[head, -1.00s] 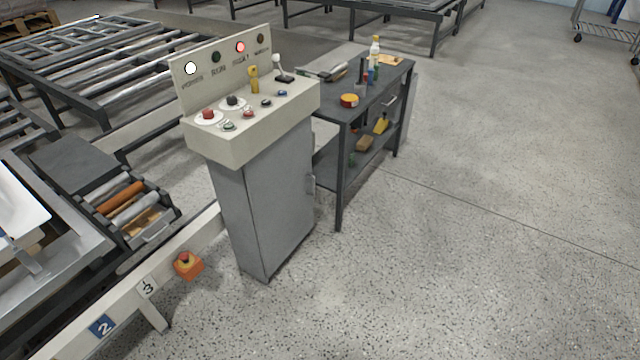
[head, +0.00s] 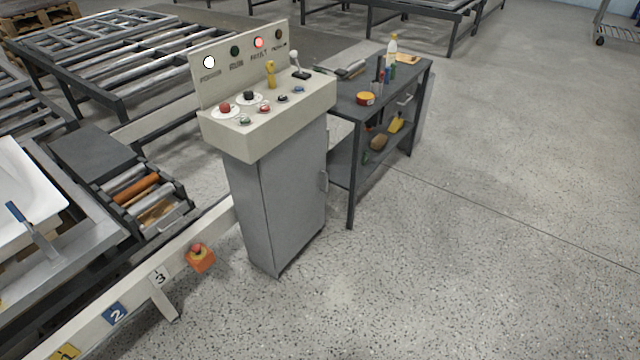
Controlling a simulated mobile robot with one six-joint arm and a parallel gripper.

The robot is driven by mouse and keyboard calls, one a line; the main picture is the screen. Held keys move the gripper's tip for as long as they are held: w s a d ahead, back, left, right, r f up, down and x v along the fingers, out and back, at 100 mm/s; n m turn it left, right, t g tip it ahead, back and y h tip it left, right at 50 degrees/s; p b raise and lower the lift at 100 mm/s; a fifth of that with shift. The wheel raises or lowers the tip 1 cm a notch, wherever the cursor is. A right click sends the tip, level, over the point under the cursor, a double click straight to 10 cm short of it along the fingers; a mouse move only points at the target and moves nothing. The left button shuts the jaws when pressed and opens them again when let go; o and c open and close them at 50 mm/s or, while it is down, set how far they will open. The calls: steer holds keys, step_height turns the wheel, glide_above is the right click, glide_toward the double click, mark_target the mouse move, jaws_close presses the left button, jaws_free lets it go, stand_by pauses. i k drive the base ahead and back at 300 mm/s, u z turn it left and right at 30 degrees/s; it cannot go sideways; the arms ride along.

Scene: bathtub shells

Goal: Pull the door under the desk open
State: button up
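A control desk (head: 280,125) with a slanted beige top of buttons, levers and lamps stands in the middle of the head view. Below it is a grey cabinet whose door (head: 297,195) faces toward the right front. The door looks shut. A small handle (head: 324,181) sits at the door's right edge, at about mid height. My gripper is not in view, so whether it is open or shut is not shown.
A dark workbench (head: 375,105) with tape, bottles and tools stands right behind the desk. A conveyor frame (head: 115,318) with an orange emergency-stop box (head: 200,258) runs along the left. The speckled floor (head: 450,270) at the right is clear.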

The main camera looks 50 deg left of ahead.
mark_target(293, 176)
steer(key=u, duration=4.3)
steer(key=i, duration=0.1)
steer(key=z, duration=3.25)
steer(key=k, duration=0.15)
steer(key=u, duration=1.95)
steer(key=k, duration=0.65)
steer(key=z, duration=0.2)
steer(key=i, duration=0.85)
steer(key=z, duration=0.1)
